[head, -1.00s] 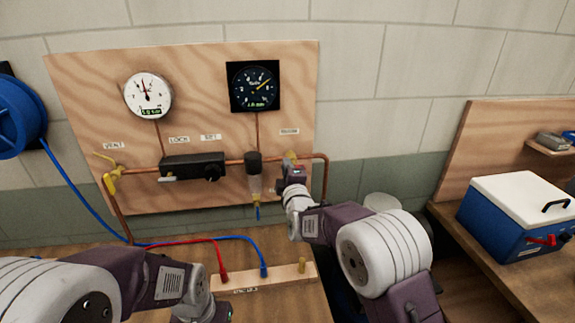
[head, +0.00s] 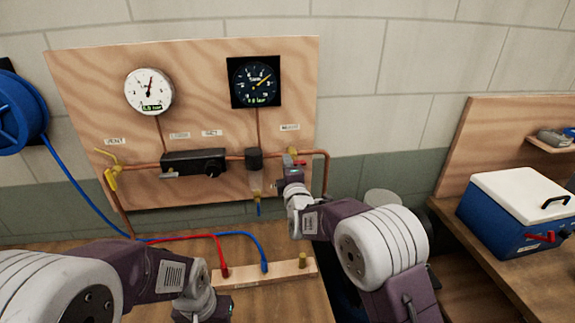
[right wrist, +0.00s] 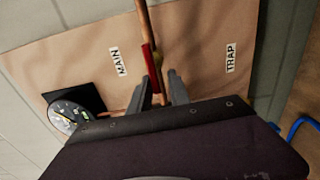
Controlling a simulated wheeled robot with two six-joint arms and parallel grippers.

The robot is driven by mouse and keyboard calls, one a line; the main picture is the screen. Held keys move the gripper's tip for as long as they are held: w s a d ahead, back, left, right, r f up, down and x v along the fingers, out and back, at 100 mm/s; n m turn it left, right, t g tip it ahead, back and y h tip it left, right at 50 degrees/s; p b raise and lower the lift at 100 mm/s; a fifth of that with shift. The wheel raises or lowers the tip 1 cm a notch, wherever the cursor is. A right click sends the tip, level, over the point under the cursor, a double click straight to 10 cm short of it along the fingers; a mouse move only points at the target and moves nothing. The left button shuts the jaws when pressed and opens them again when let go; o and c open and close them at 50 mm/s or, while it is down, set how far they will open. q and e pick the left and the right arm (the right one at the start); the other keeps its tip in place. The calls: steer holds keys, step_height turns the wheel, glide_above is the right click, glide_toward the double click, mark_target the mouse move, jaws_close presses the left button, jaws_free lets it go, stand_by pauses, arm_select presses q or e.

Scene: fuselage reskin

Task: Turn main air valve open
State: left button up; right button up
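The main air valve shows a red handle (head: 300,162) on the copper pipe at the right of the plywood panel. In the right wrist view its red handle (right wrist: 150,65) lies roughly along the pipe, near the MAIN label (right wrist: 117,62). My right gripper (head: 292,163) is right at the valve. Its two fingers (right wrist: 161,92) stand apart, with the pipe and the handle's lower end between them; I cannot tell whether they touch. My left gripper (head: 225,308) is low at the bottom edge, and its fingers are not clear.
A white gauge (head: 149,92) and a black gauge (head: 254,82) hang above the pipe. A black regulator (head: 193,163) and a filter bowl (head: 255,180) sit left of the valve. A wooden hose block (head: 245,276) lies below. A blue cool box (head: 515,218) stands at right.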

steer(key=shift+r, duration=0.15)
steer(key=shift+s, duration=0.1)
